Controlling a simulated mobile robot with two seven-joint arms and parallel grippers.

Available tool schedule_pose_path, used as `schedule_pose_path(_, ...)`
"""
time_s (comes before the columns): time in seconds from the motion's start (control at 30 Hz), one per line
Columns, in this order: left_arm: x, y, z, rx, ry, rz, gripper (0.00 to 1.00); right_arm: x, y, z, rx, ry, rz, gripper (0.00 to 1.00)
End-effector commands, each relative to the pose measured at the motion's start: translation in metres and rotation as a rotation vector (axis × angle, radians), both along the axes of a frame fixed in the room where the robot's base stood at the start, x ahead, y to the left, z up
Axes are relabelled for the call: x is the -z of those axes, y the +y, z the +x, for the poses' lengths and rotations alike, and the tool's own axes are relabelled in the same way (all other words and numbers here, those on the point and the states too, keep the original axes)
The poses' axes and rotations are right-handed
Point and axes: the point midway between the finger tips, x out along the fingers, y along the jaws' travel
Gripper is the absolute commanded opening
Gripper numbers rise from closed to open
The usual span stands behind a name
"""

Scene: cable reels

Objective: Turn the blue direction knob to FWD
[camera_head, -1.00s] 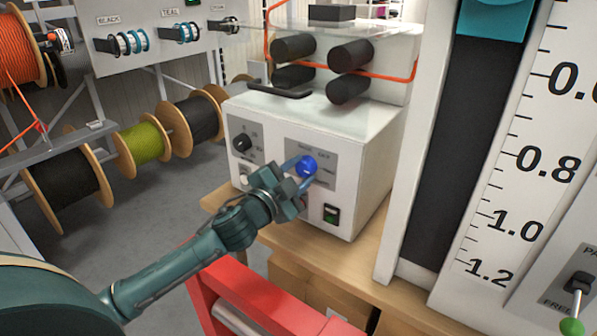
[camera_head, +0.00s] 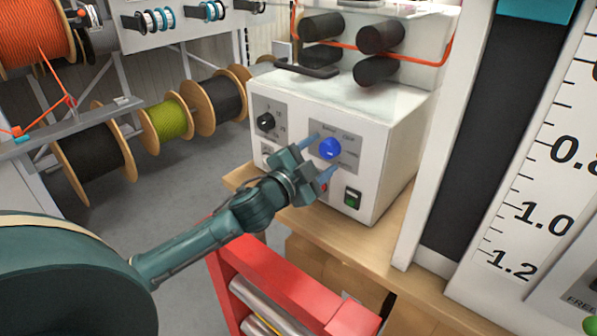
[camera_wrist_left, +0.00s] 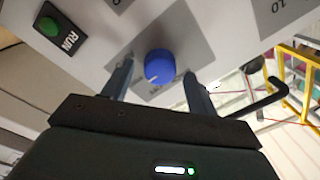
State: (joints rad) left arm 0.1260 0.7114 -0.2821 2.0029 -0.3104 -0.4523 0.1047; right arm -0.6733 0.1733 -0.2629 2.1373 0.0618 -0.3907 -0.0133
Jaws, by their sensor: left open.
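The blue direction knob (camera_head: 330,149) sits on a grey label plate on the front of the white machine box. My left gripper (camera_head: 322,158) is open in front of the panel. Its two fingers point at the panel, one on each side of the knob, and I see a gap between them and the knob in the left wrist view (camera_wrist_left: 158,84). My right gripper is not in view.
A black knob (camera_head: 265,122) is on the panel's left, and a green switch (camera_head: 352,197) is at its lower right. Black rollers (camera_head: 380,37) with an orange cable stand above the box. A red frame (camera_head: 265,275) is below my arm. Cable reels (camera_head: 166,119) are at left.

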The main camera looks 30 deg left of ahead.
Motion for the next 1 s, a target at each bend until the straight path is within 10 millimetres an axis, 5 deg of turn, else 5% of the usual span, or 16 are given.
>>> schedule_pose_path(0.6,0.005,0.011,-0.103,0.0,0.002,0.0,0.58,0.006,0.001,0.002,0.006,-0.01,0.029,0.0)
schedule_pose_path(1.0,0.003,0.013,-0.12,-0.001,-0.001,0.002,0.58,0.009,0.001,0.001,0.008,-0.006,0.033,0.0)
